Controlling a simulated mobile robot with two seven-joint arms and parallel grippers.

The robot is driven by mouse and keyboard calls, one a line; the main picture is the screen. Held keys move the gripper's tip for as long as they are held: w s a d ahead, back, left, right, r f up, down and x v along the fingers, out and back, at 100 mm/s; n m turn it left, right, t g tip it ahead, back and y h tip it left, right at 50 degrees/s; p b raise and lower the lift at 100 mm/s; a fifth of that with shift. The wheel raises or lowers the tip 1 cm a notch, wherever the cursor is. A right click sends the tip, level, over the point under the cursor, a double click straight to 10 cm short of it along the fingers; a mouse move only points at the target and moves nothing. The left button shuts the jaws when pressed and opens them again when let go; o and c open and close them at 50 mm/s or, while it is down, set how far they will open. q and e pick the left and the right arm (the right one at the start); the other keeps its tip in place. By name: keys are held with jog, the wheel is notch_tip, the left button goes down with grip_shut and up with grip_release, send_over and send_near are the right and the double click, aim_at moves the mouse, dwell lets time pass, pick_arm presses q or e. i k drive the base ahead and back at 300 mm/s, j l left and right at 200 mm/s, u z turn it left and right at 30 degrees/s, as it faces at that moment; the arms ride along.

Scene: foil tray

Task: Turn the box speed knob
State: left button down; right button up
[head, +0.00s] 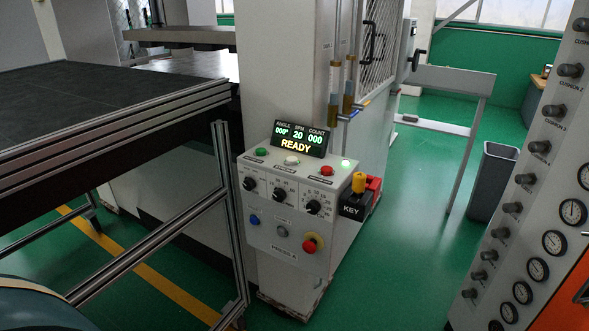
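A white control box (290,225) stands at the foot of a pale machine column, in the middle of the head view. Three black knobs are in a row on its sloped face: a left knob (250,183), a middle knob (280,195) and a right knob (313,207). The right knob has a ring of printed numbers around it. The labels are too small to read, so I cannot tell for certain which is the speed knob. A display (301,139) on top reads READY, with 20 under SPM. Neither of my grippers is in view.
A metal-railed dark table (115,90) stands left. A gauge panel (530,190) stands right. Green floor (400,260) is clear between.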

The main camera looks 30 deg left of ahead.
aim_at(279, 195)
jog(key=i+l+u, duration=0.3)
jog(key=i, duration=0.15)
jog(key=i+l+u, duration=0.3)
jog(key=i, duration=0.15)
